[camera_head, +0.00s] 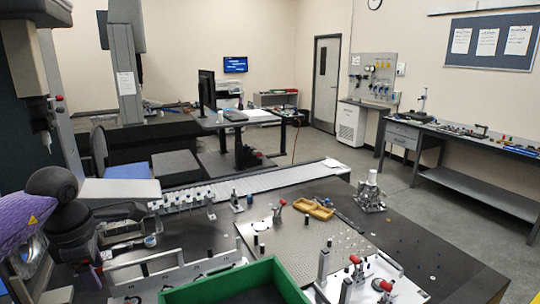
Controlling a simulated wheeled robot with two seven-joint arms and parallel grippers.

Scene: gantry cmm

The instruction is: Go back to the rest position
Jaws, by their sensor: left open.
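My left gripper (132,228) is at the left of the head view, at the end of my dark arm. Its two dark fingers are apart and I see nothing held between them. It is over the left part of the dark table (440,262), near a row of small white blocks (182,201). My right gripper is not in view.
A green bin (235,285) stands at the front middle. A perforated plate (300,246), red-handled clamps (356,262), a yellow tray (314,208) and a metal fixture (370,194) are on the table. A workbench (460,143) stands at the right wall, with open floor before it.

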